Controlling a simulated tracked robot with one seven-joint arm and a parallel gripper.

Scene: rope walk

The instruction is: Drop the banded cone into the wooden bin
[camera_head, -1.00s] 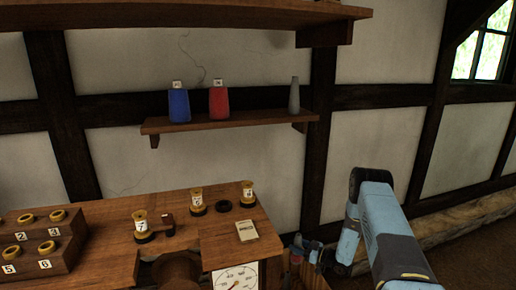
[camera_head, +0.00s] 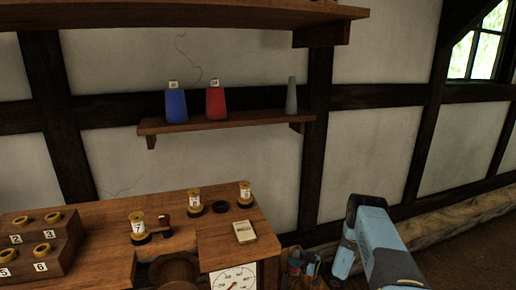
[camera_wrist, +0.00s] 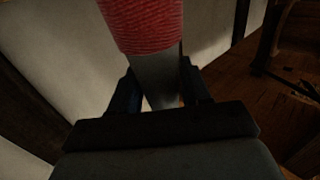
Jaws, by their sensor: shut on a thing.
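The banded cone (camera_wrist: 148,25) shows in the wrist view as a grey tapered cone wrapped in a wide band of red thread. My gripper (camera_wrist: 160,88) is shut on its bare grey part, with a dark finger on each side. The cone's far end is cut off by the top of the picture. In the head view my arm is at the lower right, and the gripper and held cone are out of frame. What seems to be the wooden bin (camera_head: 294,281) stands low beside the workbench, with blue and reddish things in it, partly cut off below.
The workbench (camera_head: 92,219) carries yellow-topped spools, a dark ring, a small notepad (camera_head: 244,232) and a numbered rack (camera_head: 30,262). A dial (camera_head: 234,280) is at its front. A wall shelf (camera_head: 228,124) holds a blue, a red and a bare grey cone. Open floor lies at right.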

